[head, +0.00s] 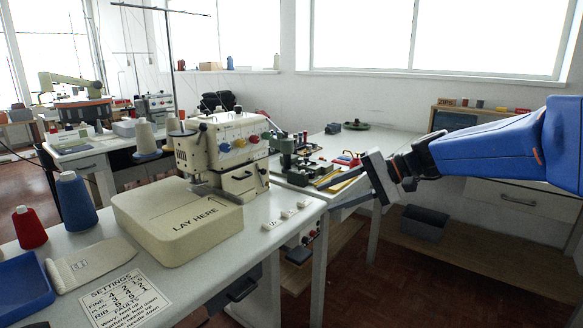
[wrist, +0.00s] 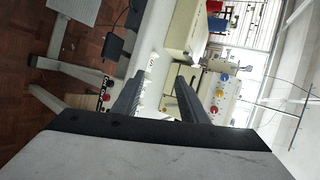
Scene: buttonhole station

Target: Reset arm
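My blue arm (head: 490,145) reaches in from the right in the head view, above the floor to the right of the sewing tables. My gripper shows in the wrist view (wrist: 160,80) with its two dark fingers apart and nothing between them. In the head view its pale palm is tilted and faces left, towards the cream machine (head: 225,150). In the wrist view the machine (wrist: 222,95) lies beyond the fingers. Part of the fingers is hard to make out against the back table in the head view.
The near table holds a cream "LAY HERE" block (head: 180,225), a blue cone (head: 76,203), a red cone (head: 30,228), a blue tray (head: 22,285) and a settings card (head: 125,298). A back table carries a green device (head: 292,155). A grey bin (head: 423,223) sits below right.

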